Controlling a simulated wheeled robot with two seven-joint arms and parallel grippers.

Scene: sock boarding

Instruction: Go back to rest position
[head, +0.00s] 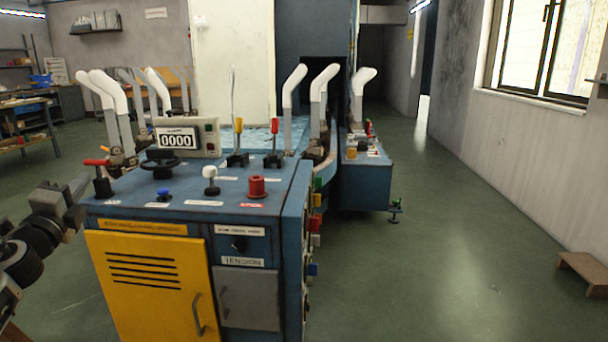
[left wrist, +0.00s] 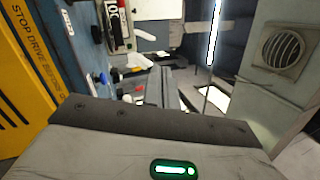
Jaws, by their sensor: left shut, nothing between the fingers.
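My left gripper (head: 74,198) is at the left edge of the head view, in front of and to the left of the blue boarding machine (head: 135,208). It is shut and holds nothing. It appears apart from the machine's left side. The left wrist view shows my gripper's grey body with a green light across the bottom, and the machine's blue panel (left wrist: 88,50) tilted at the upper left. White sock forms (head: 108,92) stand upright on the machine, and none shows a sock that I can make out. My right gripper is out of view.
The machine top carries a counter (head: 178,140), a red-handled lever (head: 274,142) and a red button (head: 257,187). A yellow door (head: 150,285) is on its front.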

